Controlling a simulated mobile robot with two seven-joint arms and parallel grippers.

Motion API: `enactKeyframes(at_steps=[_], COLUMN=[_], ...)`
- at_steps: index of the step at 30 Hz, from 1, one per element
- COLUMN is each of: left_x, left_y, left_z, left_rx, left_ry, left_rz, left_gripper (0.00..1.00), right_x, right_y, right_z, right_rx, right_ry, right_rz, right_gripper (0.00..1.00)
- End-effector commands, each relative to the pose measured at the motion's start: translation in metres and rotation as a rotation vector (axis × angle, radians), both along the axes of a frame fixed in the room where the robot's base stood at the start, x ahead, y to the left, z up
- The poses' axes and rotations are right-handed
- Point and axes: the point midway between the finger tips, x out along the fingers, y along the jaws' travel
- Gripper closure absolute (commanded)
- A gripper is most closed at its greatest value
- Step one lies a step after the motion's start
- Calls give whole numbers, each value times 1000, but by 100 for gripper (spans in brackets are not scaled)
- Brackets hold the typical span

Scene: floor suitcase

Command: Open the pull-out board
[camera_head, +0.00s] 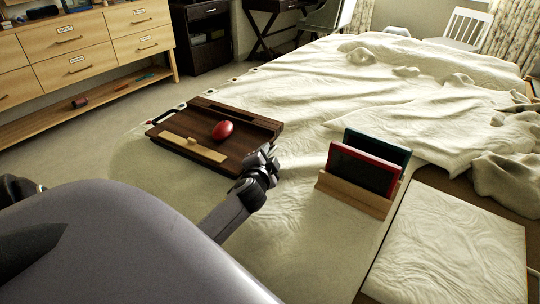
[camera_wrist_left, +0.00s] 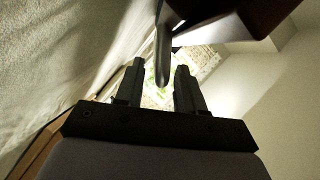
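A dark brown wooden tray-like board (camera_head: 233,155) lies on the bed cover, with a raised back part and a light wooden strip (camera_head: 192,148) with a small knob along its near left side. A red rounded object (camera_head: 222,130) rests on it. My left gripper (camera_head: 262,160) is at the board's right end and covers part of it. In the left wrist view its two fingers (camera_wrist_left: 160,82) are apart, with a grey rounded bar (camera_wrist_left: 163,50) between and beyond their tips, below a dark brown part (camera_wrist_left: 240,20). I cannot tell whether they touch. My right gripper is not in view.
A light wooden stand (camera_head: 355,195) holding a red-framed and a dark panel is right of my left gripper. The rumpled white bed cover (camera_head: 330,90) spreads behind. A wooden drawer cabinet (camera_head: 85,50) stands at the back left, with clear floor before it.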

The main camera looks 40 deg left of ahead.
Motion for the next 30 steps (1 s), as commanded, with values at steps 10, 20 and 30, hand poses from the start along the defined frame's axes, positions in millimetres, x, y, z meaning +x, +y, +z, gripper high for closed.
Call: enactKeyframes(at_steps=[10, 20, 30], left_x=[15, 15, 20], left_y=[9, 9, -15], left_z=[-4, -4, -7], left_rx=[0, 0, -8], left_ry=[0, 0, 0], left_rz=[-1, -1, -2], left_gripper=[62, 100, 100], right_x=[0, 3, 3], right_y=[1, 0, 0], right_z=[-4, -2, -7], right_rx=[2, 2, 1], right_ry=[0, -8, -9], right_rz=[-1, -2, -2], right_gripper=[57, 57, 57])
